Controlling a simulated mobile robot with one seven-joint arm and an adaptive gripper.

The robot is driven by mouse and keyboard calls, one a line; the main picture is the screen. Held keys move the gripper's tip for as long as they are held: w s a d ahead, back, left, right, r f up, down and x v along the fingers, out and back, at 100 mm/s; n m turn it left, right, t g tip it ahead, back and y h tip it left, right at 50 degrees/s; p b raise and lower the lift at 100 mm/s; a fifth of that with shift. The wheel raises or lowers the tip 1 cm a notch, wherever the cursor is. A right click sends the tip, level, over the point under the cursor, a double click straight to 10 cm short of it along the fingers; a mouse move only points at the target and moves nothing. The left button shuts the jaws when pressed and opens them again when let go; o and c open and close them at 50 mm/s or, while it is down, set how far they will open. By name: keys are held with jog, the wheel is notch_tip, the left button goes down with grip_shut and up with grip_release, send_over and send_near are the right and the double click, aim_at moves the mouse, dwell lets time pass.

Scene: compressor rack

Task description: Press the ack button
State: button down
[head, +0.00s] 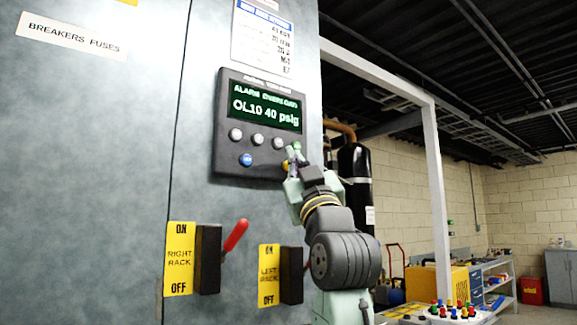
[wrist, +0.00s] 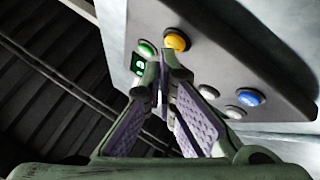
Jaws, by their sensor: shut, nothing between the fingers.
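A dark control panel (head: 225,98) on the grey cabinet has a lit display (head: 267,107) reading "OL10 40 psig". Below it are white buttons (head: 258,139), a green button (head: 296,146), a blue button (head: 246,160) and a yellow button (head: 285,165), partly behind my gripper. No readable label tells me which one is ack. My gripper (head: 293,162) is shut and empty at the panel's lower right. In the wrist view, its fingertips (wrist: 163,64) are close to the yellow button (wrist: 177,40) and green button (wrist: 147,48); contact cannot be told. The blue button (wrist: 250,97) is farther right.
Below the panel, a switch with a red lever (head: 235,235) is marked "RIGHT RACK", and a second dark switch (head: 291,275) "LEFT RACK". A black tank (head: 357,180) and a white post (head: 438,200) stand to the right. Open room lies beyond.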

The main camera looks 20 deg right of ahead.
jog(key=shift+w+a, duration=0.15)
jog(key=shift+w, duration=0.25)
jog(key=shift+s, duration=0.1)
dwell(0.5)
jog(key=shift+s+d, duration=0.25)
jog(key=shift+s, duration=0.45)
jog(key=s, duration=0.1)
jog(key=s+d, duration=0.1)
jog(key=s, duration=0.2)
jog(key=shift+s+d+b, duration=0.35)
jog(key=shift+b, duration=0.05)
jog(key=shift+f, duration=0.1)
dwell(0.6)
